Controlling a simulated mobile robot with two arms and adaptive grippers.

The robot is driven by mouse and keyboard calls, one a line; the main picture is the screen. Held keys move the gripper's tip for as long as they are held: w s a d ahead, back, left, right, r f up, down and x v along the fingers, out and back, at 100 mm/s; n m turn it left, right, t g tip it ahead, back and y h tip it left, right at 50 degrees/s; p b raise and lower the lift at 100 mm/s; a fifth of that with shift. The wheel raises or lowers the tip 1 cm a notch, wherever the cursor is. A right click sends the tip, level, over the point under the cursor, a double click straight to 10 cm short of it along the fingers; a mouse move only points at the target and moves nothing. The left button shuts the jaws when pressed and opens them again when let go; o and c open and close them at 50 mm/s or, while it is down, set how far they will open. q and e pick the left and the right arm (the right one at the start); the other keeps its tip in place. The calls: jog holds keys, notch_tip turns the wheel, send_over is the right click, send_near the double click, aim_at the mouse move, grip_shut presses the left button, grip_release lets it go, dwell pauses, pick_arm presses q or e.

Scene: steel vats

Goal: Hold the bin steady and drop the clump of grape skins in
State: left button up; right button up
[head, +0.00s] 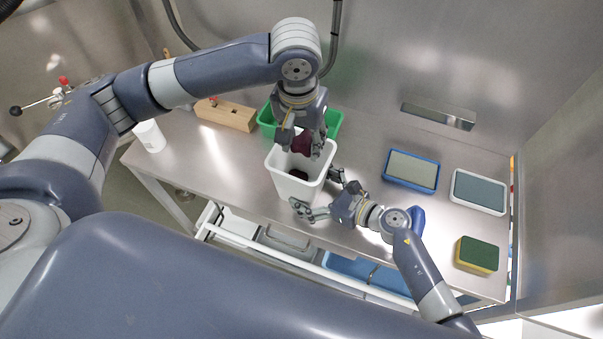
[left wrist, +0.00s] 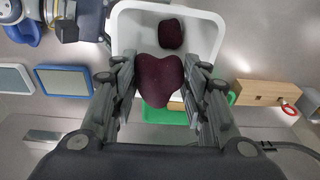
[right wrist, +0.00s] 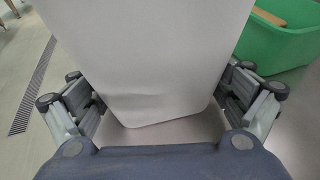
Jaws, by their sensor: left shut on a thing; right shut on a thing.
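A white bin (head: 287,184) stands upright on the steel table. My right gripper (head: 318,196) is shut on the bin, with its fingers on either side of the lower wall; the bin wall (right wrist: 150,60) fills the right wrist view. My left gripper (head: 303,142) points down over the bin's opening, shut on a dark red clump of grape skins (head: 302,144). In the left wrist view the held clump (left wrist: 159,80) sits between the fingers, above the bin (left wrist: 127,32). Another dark red clump (left wrist: 171,34) lies inside the bin.
A green bin (head: 333,122) stands just behind the white bin. A wooden block (head: 226,115) and a white cup (head: 150,136) are to the left. Blue (head: 411,170) and white trays (head: 479,191) and a green-yellow sponge (head: 477,254) are to the right.

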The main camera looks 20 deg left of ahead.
pick_arm(q)
jog(key=shift+a+f, duration=0.25)
jog(key=shift+f, duration=0.3)
jog(key=o, duration=1)
notch_tip(320, 180, up, 12)
jog(key=s, duration=0.1)
jog(key=shift+s, duration=0.2)
pick_arm(e)
jog(key=o, duration=0.5)
